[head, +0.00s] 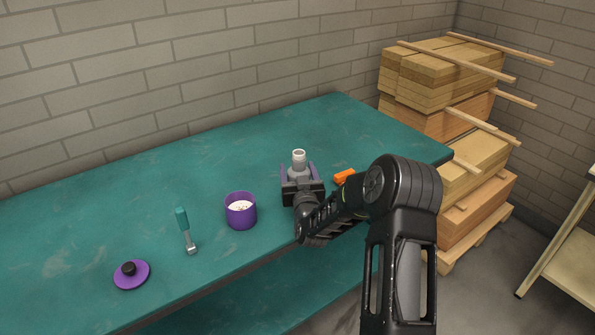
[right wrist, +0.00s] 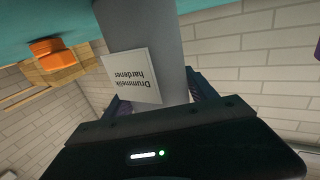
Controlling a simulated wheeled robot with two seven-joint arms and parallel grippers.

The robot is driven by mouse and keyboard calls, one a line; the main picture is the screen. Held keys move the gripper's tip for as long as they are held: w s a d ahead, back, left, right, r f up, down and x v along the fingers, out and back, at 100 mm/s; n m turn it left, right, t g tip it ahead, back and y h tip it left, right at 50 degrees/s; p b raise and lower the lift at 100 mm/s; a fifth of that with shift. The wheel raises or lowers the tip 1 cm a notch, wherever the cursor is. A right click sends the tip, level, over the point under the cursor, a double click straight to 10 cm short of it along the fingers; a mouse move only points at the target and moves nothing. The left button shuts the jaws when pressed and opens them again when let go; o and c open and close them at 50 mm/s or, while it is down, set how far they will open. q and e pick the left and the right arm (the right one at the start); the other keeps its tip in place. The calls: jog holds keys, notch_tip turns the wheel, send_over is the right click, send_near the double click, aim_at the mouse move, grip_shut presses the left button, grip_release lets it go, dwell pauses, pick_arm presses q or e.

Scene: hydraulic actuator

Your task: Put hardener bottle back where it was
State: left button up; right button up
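The hardener bottle (head: 299,161) is a grey cylinder with a lighter top. It stands upright over the teal table, right of the purple cup. My right gripper (head: 299,175) has its purple fingers on either side of the bottle and appears shut on it. In the right wrist view the bottle (right wrist: 148,30) shows close up with a white label (right wrist: 132,77) reading "Drummelik hardener", upside down in the picture. The bottle's lower part is hidden by the gripper in the head view, so I cannot tell whether it touches the table. My left gripper is not in view.
The purple cup (head: 241,211) with whitish contents stands left of my right gripper. A teal-handled tool (head: 185,229) and a purple lid (head: 131,274) with a black knob lie further left. An orange object (head: 344,177) lies to the right. The back of the table (head: 200,160) is clear.

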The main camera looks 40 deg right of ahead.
jog(key=shift+o, duration=1.3)
jog(key=shift+r, duration=0.2)
jog(key=b+v, duration=0.2)
jog(key=v, duration=1)
jog(key=shift+f, duration=0.1)
